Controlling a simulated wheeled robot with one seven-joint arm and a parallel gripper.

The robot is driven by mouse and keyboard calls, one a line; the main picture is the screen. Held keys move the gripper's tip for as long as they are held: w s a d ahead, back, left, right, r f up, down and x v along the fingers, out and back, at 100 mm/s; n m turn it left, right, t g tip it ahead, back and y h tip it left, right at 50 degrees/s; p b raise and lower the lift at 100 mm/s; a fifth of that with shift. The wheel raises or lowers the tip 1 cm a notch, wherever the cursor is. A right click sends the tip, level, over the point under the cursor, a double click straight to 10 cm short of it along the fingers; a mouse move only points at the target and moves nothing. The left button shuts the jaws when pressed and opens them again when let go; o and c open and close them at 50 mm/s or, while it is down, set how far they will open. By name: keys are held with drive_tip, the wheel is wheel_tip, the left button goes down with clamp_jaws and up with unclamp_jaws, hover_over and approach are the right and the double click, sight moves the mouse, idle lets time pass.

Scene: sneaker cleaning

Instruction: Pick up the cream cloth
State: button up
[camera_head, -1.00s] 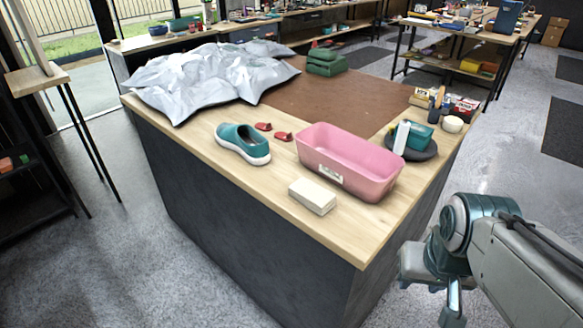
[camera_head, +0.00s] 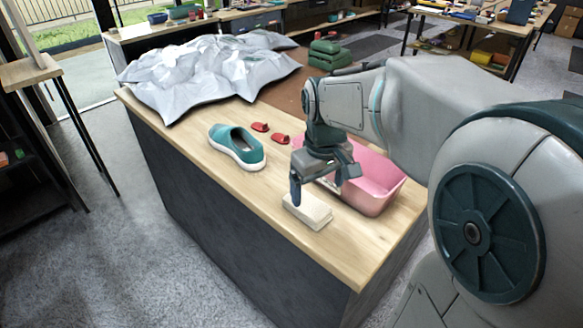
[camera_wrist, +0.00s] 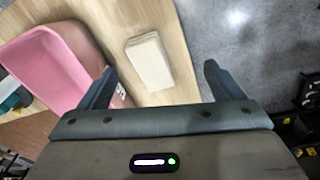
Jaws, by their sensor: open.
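The cream cloth (camera_head: 309,212) is a folded, block-like stack near the front edge of the wooden counter. It also shows in the wrist view (camera_wrist: 149,61), ahead of the jaws and between their lines. My gripper (camera_head: 318,190) is open and empty, pointing down above the cloth. One finger overlaps the cloth's left end in the head view; I cannot tell whether it touches. In the wrist view my gripper (camera_wrist: 155,82) has its fingers wide apart, with the cloth nearer the left finger and no contact visible.
A pink bin (camera_head: 371,190) stands right behind the cloth, close to my gripper, and also fills the wrist view's left (camera_wrist: 52,70). A teal shoe (camera_head: 237,147) and red pieces (camera_head: 280,139) lie to the left. A crumpled silver sheet (camera_head: 205,75) covers the counter's back left.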

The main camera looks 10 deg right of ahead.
drive_tip(key=w+n+g, duration=0.1)
drive_tip(key=w+n, duration=0.2)
drive_tip(key=w, duration=0.5)
drive_tip(key=p, duration=0.1)
hover_over(308, 203)
wheel_tip(308, 203, down, 9)
drive_tip(key=shift+a+f, duration=0.15)
drive_tip(key=shift+f, duration=0.05)
drive_tip(key=shift+f+p, duration=0.6)
drive_tip(key=shift+f, duration=2.1)
drive_tip(key=c, duration=1.1)
